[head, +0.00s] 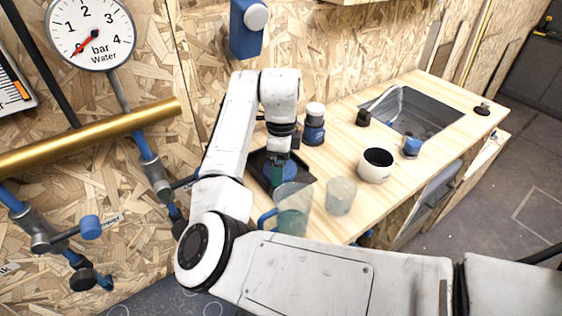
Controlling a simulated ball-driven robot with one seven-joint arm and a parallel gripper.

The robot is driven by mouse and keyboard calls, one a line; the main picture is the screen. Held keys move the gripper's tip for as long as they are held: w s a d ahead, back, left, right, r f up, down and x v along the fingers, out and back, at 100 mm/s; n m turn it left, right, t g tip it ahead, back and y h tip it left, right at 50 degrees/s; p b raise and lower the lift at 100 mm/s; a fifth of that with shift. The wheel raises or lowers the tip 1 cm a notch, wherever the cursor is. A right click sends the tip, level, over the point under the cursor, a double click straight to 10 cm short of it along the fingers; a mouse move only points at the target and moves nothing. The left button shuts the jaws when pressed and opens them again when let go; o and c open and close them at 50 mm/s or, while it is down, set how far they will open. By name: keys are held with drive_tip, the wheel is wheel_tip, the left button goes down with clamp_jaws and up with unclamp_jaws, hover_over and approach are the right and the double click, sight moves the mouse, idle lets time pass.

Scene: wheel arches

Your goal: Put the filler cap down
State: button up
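My gripper (277,172) points down over a black tray (258,163) on the wooden counter. A round blue piece (290,171), likely the filler cap, shows right at the fingertips, inside the tray's outline. The fingers overlap it in this view. I cannot tell whether they grip it or whether it touches the tray floor. The gap between the fingers is too small to make out.
A clear jug (293,212) and a clear cup (341,196) stand close in front of the tray. A blue jar with a white top (314,125) stands behind. A white bowl (374,168), a blue knob-like piece (411,147) and a sink (425,118) lie to the right.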

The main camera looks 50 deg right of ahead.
drive_tip(key=shift+o, duration=0.2)
drive_tip(key=shift+r, duration=0.1)
drive_tip(key=shift+r, duration=3.9)
